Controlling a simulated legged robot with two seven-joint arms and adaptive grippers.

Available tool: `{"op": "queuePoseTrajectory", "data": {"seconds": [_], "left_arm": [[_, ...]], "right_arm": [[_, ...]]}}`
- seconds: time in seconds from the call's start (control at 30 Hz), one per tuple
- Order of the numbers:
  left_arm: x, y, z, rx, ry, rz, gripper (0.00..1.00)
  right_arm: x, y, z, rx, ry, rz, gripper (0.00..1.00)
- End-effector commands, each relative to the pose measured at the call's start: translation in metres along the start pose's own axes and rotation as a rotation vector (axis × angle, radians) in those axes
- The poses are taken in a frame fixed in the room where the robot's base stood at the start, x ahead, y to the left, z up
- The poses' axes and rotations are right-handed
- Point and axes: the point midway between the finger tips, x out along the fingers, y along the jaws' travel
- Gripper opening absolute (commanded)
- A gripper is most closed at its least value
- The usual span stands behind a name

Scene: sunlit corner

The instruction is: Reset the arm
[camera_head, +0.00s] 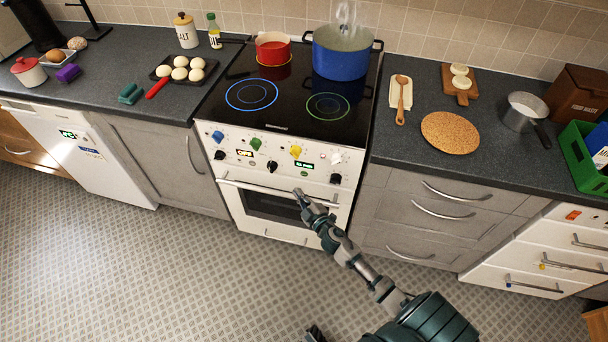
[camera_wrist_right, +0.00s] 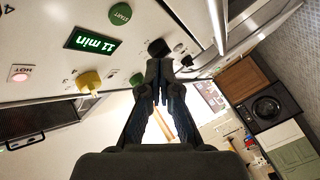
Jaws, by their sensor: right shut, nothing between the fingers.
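My right arm reaches up from the bottom right of the head view. Its gripper (camera_head: 299,193) is shut and empty, in front of the oven's upper front, near the oven handle (camera_head: 240,187). In the right wrist view the shut fingers (camera_wrist_right: 163,72) point at the control panel, with a black knob (camera_wrist_right: 158,47) just beyond their tips. I cannot tell whether they touch it. A small dark part (camera_head: 315,334) at the bottom edge of the head view may be my left gripper; its fingers are too cut off to read.
The stove panel has blue, green and yellow knobs (camera_head: 295,151) and lit displays. A blue steaming pot (camera_head: 341,52) and red pot (camera_head: 273,47) stand on the cooktop (camera_head: 290,95). Drawers with handles (camera_head: 445,213) line the right. The floor (camera_head: 130,255) at left is clear.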

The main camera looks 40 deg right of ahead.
Motion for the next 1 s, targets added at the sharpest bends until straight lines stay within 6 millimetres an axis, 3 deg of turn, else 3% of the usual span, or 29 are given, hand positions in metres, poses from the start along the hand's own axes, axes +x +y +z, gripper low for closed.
{"op": "queuePoseTrajectory", "data": {"seconds": [0.53,0.67,0.77,0.83,1.0], "left_arm": [[0.000,0.000,0.000,0.000,-0.001,0.000,0.65],[0.013,-0.001,0.012,0.001,-0.039,-0.002,0.65],[0.036,-0.001,0.037,0.002,-0.110,-0.004,0.65],[0.054,-0.002,0.062,0.003,-0.173,-0.006,0.65],[0.085,-0.004,0.132,0.004,-0.322,-0.009,0.65]], "right_arm": [[0.000,-0.001,0.001,0.002,-0.003,-0.002,0.00],[-0.013,-0.018,0.016,0.052,-0.080,-0.036,0.00],[-0.043,-0.054,0.046,0.137,-0.230,-0.104,0.00],[-0.076,-0.089,0.070,0.207,-0.368,-0.174,0.00],[-0.181,-0.180,0.113,0.351,-0.703,-0.379,0.00]]}}
